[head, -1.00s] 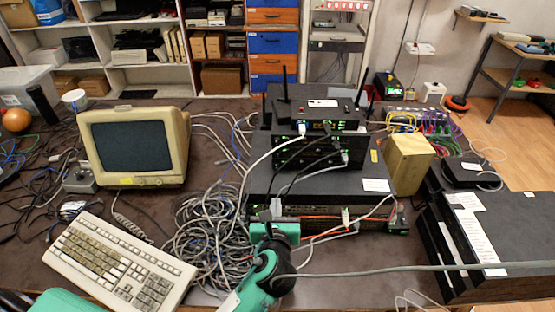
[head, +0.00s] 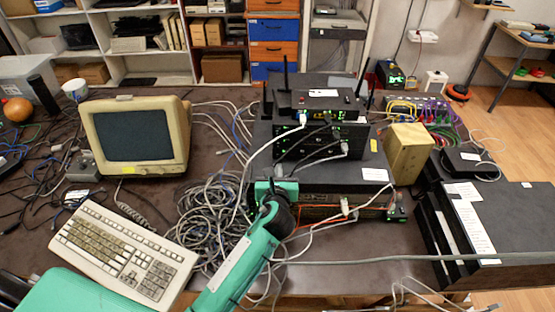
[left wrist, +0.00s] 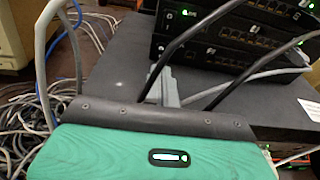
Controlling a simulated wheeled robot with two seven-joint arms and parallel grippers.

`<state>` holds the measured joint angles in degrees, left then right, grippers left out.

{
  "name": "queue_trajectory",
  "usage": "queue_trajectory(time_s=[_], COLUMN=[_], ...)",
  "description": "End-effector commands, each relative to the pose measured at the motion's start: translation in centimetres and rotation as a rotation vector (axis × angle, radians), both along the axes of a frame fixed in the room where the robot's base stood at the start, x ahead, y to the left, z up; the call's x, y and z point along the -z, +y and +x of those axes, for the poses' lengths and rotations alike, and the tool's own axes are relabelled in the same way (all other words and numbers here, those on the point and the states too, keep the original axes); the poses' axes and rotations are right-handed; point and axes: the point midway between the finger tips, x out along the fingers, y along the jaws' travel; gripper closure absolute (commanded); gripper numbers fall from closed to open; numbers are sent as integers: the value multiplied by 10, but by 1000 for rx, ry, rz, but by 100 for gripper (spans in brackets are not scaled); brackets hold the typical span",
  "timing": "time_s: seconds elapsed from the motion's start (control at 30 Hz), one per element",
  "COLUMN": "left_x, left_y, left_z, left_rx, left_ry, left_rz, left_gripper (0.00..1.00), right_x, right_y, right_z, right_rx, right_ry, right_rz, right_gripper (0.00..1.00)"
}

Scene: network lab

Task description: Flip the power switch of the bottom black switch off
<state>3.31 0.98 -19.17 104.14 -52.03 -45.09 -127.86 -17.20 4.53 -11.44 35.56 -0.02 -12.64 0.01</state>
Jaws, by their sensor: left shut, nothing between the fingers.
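A stack of black network devices stands on the table. Its lowest unit is a wide black box (head: 325,178), with cables and small lights along its front; I take it as the bottom black switch. Its top also shows in the left wrist view (left wrist: 115,70). Smaller black switches (head: 318,145) sit on it. My left gripper (head: 274,184) is at the left part of the wide box's front edge, its fingers shut and empty. In the left wrist view the grey fingers (left wrist: 166,86) appear over the box's top; contact is unclear. I cannot make out the power switch. My right gripper is not in view.
Tangled grey cables (head: 212,215) lie left of the stack. A keyboard (head: 125,250) and an old monitor (head: 138,135) are farther left. A beige box (head: 408,150) stands right of the stack. A grey cable (head: 390,259) runs across the front.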

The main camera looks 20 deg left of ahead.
Motion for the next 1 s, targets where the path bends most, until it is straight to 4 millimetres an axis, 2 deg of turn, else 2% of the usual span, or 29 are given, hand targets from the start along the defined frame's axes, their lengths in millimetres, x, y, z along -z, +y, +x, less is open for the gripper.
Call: queue_trajectory(time_s=[0.1,0.23,0.7,1.0], left_x=[-6,-6,-6,-15], left_y=[5,8,9,10], left_z=[17,28,32,38], left_rx=[0,1,2,3], left_ry=[-1,-1,0,49], left_rz=[-1,-1,0,-15], left_gripper=[100,100,100,100], right_x=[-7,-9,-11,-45], right_y=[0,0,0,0], right_z=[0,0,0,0], right_rx=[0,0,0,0], right_ry=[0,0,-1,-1], right_rz=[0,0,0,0], right_gripper=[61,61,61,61])
